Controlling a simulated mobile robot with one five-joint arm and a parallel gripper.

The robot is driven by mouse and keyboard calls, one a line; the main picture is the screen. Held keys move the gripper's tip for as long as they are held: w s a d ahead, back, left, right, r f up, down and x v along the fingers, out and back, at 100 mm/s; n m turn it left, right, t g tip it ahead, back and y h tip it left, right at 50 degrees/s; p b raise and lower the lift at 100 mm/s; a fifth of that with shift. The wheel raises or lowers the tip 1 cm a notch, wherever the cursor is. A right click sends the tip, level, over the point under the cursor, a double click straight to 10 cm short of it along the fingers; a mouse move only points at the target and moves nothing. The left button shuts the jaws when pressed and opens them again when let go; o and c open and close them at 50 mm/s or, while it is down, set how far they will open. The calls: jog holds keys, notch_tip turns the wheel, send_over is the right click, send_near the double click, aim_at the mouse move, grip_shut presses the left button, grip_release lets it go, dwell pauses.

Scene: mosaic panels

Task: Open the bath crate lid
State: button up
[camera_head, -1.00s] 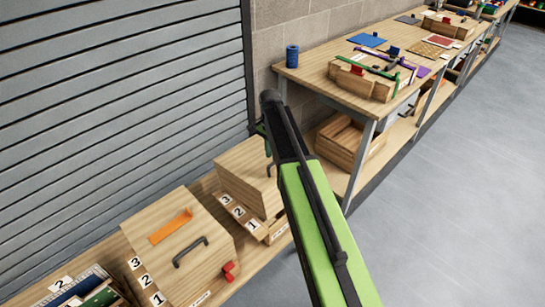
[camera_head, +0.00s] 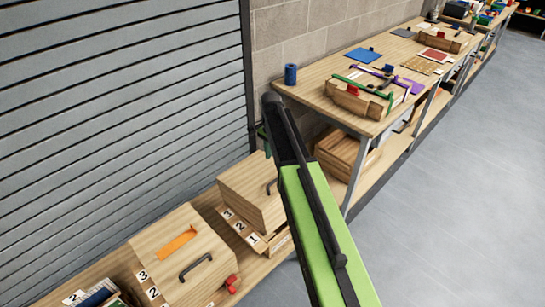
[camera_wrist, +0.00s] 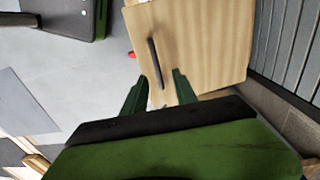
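Two closed wooden crates with black lid handles stand on the low bench; I cannot read which is the bath crate. The nearer crate (camera_head: 160,240) has an orange strip on its lid and a red piece at its front. The farther crate (camera_head: 238,180) is partly hidden behind my arm; its handle (camera_head: 271,187) shows beside the arm. In the wrist view, a wooden lid (camera_wrist: 205,45) with a black handle (camera_wrist: 155,62) lies beyond my gripper (camera_wrist: 160,76). The green fingers are apart and empty, and seem not to touch the handle. In the head view, my arm mostly hides the gripper.
Numbered step blocks (camera_head: 240,228) sit between the crates. A long workbench (camera_head: 310,82) with a blue roll (camera_head: 291,73), trays and tools runs to the back right. A wooden box (camera_head: 338,152) stands on its lower shelf. A shutter (camera_head: 120,90) closes the left; open grey floor (camera_head: 460,200) lies right.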

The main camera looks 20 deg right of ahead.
notch_tip(320, 180, up, 8)
jog(key=p, duration=0.6)
jog(key=shift+a, duration=0.15)
jog(key=shift+w+f, duration=0.1)
